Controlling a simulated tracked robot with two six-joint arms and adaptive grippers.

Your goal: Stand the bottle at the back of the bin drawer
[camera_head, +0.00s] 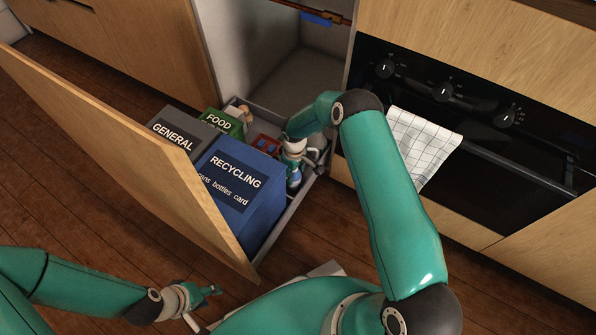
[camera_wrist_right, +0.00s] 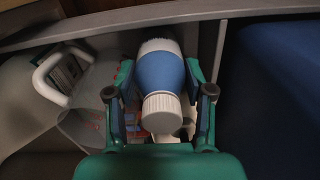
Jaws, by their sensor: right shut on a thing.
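A bottle with a blue middle, a white base and a ribbed white cap (camera_wrist_right: 160,75) lies between the two fingers of my right gripper (camera_wrist_right: 160,100), which is shut on it. In the head view the right gripper (camera_head: 294,166) is down inside the pulled-out bin drawer (camera_head: 288,217), at its right side beside the blue recycling bin. There the bottle shows only as a small patch of blue and is mostly hidden. My left gripper (camera_head: 205,294) is low at the left, outside the drawer, with its finger opening unclear.
The drawer holds a grey general bin (camera_head: 183,125), a green food bin (camera_head: 222,123) and a blue recycling bin (camera_head: 236,190). A red item (camera_head: 265,143) lies behind them. A white handle (camera_wrist_right: 47,75) is left of the bottle. An oven (camera_head: 470,110) with a checked towel (camera_head: 420,140) stands right.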

